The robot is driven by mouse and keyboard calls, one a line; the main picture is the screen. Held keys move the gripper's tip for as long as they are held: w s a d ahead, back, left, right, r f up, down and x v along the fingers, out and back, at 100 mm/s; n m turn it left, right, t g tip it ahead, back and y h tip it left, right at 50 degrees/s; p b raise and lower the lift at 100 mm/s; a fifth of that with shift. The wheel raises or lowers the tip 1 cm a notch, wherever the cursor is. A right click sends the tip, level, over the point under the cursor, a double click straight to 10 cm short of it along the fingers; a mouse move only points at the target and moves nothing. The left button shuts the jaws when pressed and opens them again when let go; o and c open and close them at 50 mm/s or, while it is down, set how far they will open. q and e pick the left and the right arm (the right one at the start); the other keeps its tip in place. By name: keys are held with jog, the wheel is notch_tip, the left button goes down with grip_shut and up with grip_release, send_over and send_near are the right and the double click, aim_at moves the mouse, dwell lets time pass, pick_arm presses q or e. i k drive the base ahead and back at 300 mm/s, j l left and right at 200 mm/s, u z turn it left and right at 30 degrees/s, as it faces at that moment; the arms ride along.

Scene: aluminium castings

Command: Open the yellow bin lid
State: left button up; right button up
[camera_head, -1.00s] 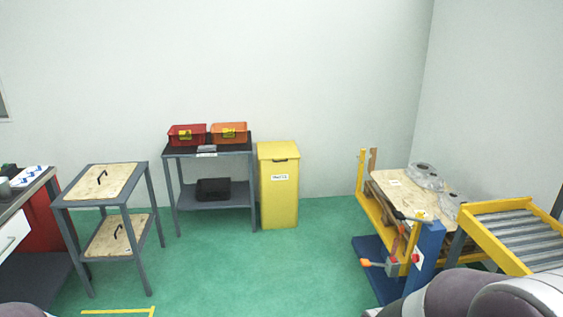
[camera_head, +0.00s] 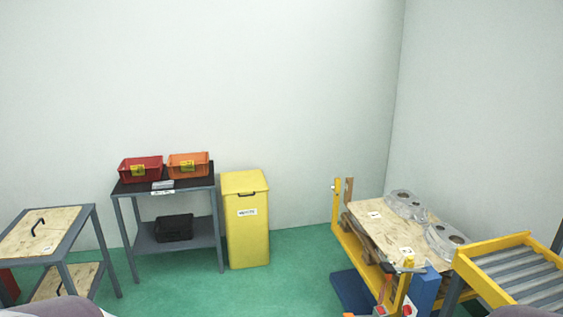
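The yellow bin (camera_head: 248,238) stands upright on the green floor against the back wall. A white label is on its front. Its yellow lid (camera_head: 243,181) is shut, with a dark handle at the lid's front edge. Neither of my grippers shows in the head view. Nothing touches the bin.
A grey table (camera_head: 165,187) with a red crate (camera_head: 140,170) and an orange crate (camera_head: 188,166) stands left of the bin. A wooden-topped cart (camera_head: 45,235) is at the left. A pallet lifter with castings (camera_head: 405,204) and a roller conveyor (camera_head: 520,275) stand right. Green floor before the bin is clear.

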aim_at(253, 181)
jog(key=i, duration=0.9)
jog(key=i+u, duration=0.1)
jog(key=i, duration=0.85)
jog(key=i+l, duration=0.15)
jog(key=i, duration=0.75)
jog(key=i+l+u, duration=0.1)
jog(key=i, duration=0.85)
jog(key=i+l+u, duration=0.2)
jog(key=i, duration=0.15)
jog(key=i+u, duration=0.15)
jog(key=i, duration=0.15)
